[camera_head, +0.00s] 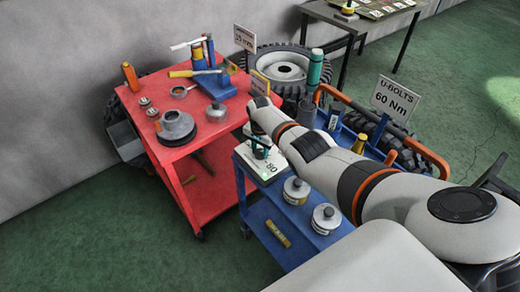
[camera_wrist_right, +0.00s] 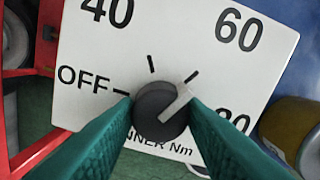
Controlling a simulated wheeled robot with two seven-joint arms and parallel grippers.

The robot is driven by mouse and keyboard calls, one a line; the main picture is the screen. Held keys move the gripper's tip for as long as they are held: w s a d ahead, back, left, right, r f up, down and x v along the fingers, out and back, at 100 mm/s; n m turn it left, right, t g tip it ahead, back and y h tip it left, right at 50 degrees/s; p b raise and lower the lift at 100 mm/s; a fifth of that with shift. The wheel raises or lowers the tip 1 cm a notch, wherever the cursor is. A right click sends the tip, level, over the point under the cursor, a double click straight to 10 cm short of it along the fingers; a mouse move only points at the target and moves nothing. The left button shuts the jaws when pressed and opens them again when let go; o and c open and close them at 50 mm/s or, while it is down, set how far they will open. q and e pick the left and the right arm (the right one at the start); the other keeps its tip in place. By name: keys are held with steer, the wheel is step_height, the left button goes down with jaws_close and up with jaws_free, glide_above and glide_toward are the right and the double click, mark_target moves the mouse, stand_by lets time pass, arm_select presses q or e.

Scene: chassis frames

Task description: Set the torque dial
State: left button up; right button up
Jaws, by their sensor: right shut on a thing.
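The torque dial is a dark round knob (camera_wrist_right: 158,110) with a pale pointer, on a white plate (camera_wrist_right: 85,55) marked OFF, 40, 60 and a partly hidden 80. The pointer aims up and right, close to the tick by the 60. My right gripper (camera_wrist_right: 162,118) is shut on the knob, one green finger on each side. In the head view the plate (camera_head: 268,173) lies on the blue cart, with my right gripper (camera_head: 260,151) over it. A sign (camera_head: 395,100) reads "U-BOLTS 60 Nm". My left gripper is not in view.
The blue cart (camera_head: 262,214) also carries two silver-lidded tins (camera_head: 296,190). A red cart (camera_head: 160,150) with tools stands to the left. Tyres (camera_head: 285,68) and a dark table (camera_head: 345,22) are behind. Green floor is free at the lower left.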

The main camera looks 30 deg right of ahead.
mark_target(260, 151)
steer(key=shift+w+r+m, duration=0.15)
steer(key=shift+m, duration=0.15)
steer(key=o, duration=1)
steer(key=shift+r, duration=0.25)
step_height(260, 151, up, 4)
steer(key=shift+f+p, duration=0.1)
steer(key=shift+p, duration=1.1)
step_height(260, 151, up, 8)
steer(key=shift+f, duration=0.2)
